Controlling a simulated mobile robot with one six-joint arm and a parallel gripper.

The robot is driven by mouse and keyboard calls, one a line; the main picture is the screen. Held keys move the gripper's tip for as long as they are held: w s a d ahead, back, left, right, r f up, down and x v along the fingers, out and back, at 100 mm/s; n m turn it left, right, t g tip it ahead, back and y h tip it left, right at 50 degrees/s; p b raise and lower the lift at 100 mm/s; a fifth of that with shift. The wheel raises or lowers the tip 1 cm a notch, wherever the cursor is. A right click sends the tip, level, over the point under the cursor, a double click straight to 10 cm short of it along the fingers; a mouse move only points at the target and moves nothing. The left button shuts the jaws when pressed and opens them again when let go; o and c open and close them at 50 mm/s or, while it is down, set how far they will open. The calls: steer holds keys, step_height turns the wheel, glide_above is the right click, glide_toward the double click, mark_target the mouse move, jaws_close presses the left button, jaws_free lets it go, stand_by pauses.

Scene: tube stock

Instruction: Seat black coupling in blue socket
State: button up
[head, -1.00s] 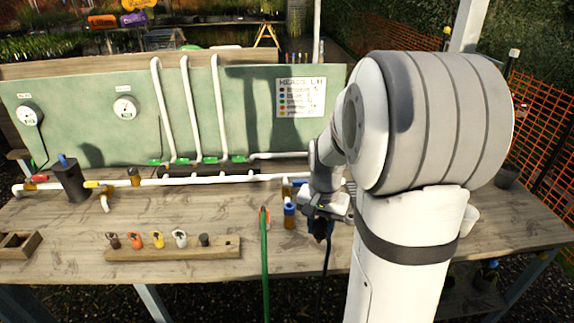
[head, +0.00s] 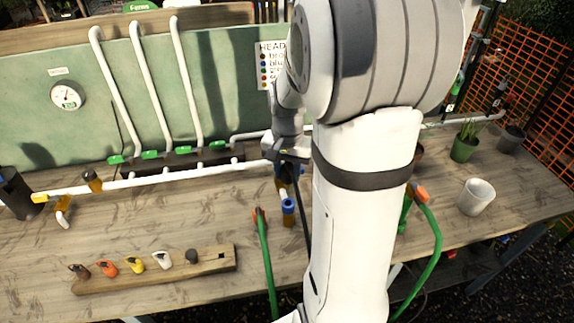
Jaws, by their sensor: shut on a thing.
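My gripper (head: 290,155) is over the right end of the white pipe, shut on the black coupling. A black hose (head: 301,210) hangs down from it. The coupling itself is mostly hidden by the fingers and my arm. A blue-collared socket (head: 288,205) with a brownish lower part stands on the bench just below and in front of the gripper. Another blue piece shows close under the fingers. I cannot tell whether the coupling touches it.
A wooden rack (head: 150,276) holds several coloured pieces, including a dark one (head: 192,256). A white pot (head: 476,196) stands at the right.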

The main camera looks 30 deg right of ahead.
mark_target(288, 187)
steer(key=shift+f+b, duration=1.9)
steer(key=shift+f, duration=0.8)
steer(key=shift+s+f+b, duration=0.15)
steer(key=shift+f+b, duration=1.4)
steer(key=shift+f, duration=0.45)
steer(key=o, duration=1)
steer(key=shift+o, duration=0.3)
steer(key=shift+r, duration=0.1)
step_height(288, 187, up, 8)
steer(key=shift+f, duration=0.15)
steer(key=s+a+r+n+t, duration=0.2)
steer(key=s+a+n+t, duration=0.1)
steer(key=s+a+n, duration=0.5)
steer(key=s+a, duration=0.3)
steer(key=s, duration=0.1)
steer(key=shift+s+a+r+n, duration=0.2)
steer(key=shift+a+r+n, duration=0.05)
steer(key=shift+a+n, duration=0.1)
